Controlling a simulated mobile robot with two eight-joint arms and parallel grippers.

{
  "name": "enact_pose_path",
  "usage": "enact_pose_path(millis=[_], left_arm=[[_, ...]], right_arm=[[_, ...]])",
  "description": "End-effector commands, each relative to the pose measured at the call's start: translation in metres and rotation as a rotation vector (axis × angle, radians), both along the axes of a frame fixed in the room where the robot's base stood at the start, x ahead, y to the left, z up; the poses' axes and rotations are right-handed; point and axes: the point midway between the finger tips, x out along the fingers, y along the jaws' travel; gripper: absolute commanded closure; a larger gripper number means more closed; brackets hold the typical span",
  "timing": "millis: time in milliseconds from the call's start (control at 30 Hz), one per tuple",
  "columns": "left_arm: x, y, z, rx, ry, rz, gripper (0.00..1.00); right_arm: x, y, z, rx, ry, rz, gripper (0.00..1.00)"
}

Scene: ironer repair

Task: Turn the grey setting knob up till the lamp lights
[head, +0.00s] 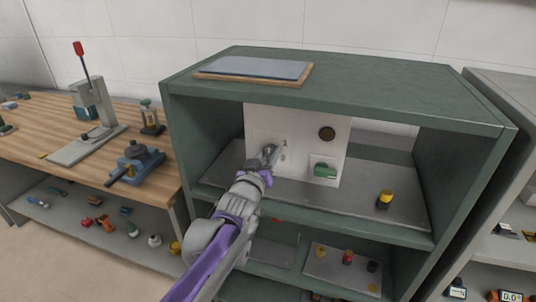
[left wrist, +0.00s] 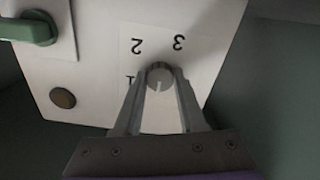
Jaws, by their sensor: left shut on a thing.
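The grey setting knob (left wrist: 159,72) is on a white panel (left wrist: 90,75), with the figures 1, 2 and 3 around it; the view is upside down. A light mark on the knob points towards the bottom of the picture. My left gripper (left wrist: 160,80) has a finger on either side of the knob and is shut on it. In the head view my left gripper (head: 270,153) hides the knob on the panel (head: 262,125). A round brown disc (head: 326,134), perhaps the lamp, looks dark; it also shows in the left wrist view (left wrist: 62,98). My right gripper is out of view.
A green handle (head: 323,170) sits low on the panel. The panel stands in a green cabinet (head: 400,110), with a yellow-and-black object (head: 385,198) on its shelf. A wooden bench (head: 60,135) with a press (head: 90,105) is at the left.

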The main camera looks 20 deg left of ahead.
Motion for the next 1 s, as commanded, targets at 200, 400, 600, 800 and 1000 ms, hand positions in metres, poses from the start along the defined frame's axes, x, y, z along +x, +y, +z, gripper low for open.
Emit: enact_pose_path(millis=[200,400,600,800,1000], left_arm=[[0.000,0.000,0.002,0.088,-0.004,0.000,1.00],[0.000,0.000,0.002,0.287,-0.010,0.000,1.00],[0.000,0.000,0.000,0.353,-0.012,0.000,1.00],[0.000,0.000,0.000,0.351,-0.012,0.000,1.00],[0.000,0.000,0.000,0.350,-0.012,0.000,0.30]], right_arm=[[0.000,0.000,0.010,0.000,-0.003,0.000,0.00],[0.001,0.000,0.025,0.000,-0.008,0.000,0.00],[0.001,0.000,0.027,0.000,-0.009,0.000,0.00],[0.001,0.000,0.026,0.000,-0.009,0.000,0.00],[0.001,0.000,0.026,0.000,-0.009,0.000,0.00]])
